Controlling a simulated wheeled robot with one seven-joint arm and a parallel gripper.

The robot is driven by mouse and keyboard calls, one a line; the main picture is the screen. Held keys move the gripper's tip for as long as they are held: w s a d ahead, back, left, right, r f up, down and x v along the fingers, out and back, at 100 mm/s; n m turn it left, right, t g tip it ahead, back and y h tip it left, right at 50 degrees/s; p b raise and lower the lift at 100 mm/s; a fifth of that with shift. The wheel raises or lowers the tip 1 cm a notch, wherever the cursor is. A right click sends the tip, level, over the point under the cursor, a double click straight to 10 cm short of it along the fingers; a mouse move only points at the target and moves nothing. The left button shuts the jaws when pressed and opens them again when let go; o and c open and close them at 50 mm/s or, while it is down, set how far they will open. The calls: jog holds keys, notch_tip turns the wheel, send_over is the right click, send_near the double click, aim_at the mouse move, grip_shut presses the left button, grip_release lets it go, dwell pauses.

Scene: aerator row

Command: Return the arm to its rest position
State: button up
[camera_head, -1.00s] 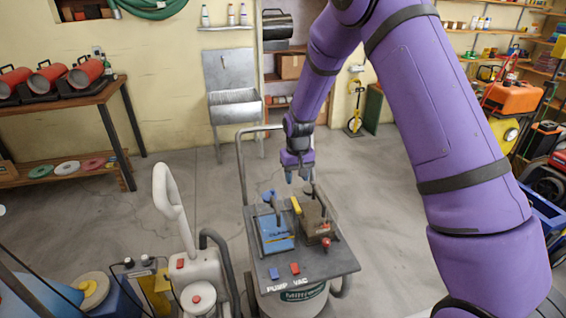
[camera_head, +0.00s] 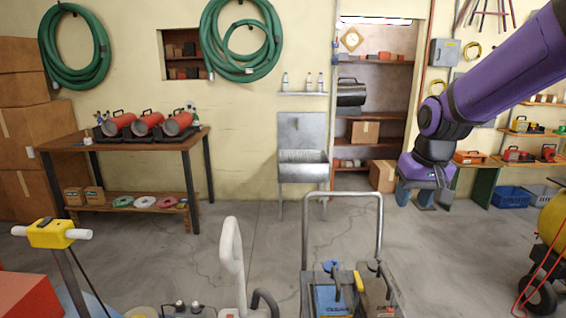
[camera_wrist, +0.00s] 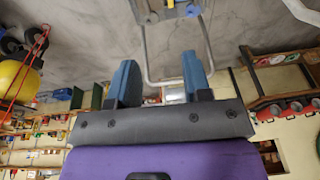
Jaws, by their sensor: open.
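My purple arm comes in from the right in the head view and is bent at the elbow. My gripper (camera_head: 415,196) hangs at its end, right of the metal cart handle, with nothing seen in it. In the wrist view my gripper (camera_wrist: 158,82) shows two blue fingers spread apart with an empty gap between them. The cart (camera_head: 343,196) with its upright metal handle stands below and left of the gripper. A blue-topped unit (camera_head: 335,298) and a brown unit (camera_head: 381,297) sit on the cart.
A workbench (camera_head: 118,141) with several red blowers stands at the left. A metal sink (camera_head: 303,165) is on the back wall. A yellow-headed handle (camera_head: 50,233) and a white upright machine (camera_head: 232,250) stand in front. A yellow drum (camera_head: 553,225) is at the right edge.

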jog(key=s+d+r+t, duration=0.1)
jog(key=s+r, duration=0.3)
jog(key=s, duration=0.7)
jog(key=s+d+r+t, duration=0.1)
jog(key=s+r, duration=0.2)
jog(key=s, duration=0.9)
jog(key=shift+s+d+r+t+h, duration=0.2)
jog(key=shift+d+r+t+h, duration=0.1)
jog(key=shift+d+r, duration=0.1)
jog(key=shift+w, duration=0.1)
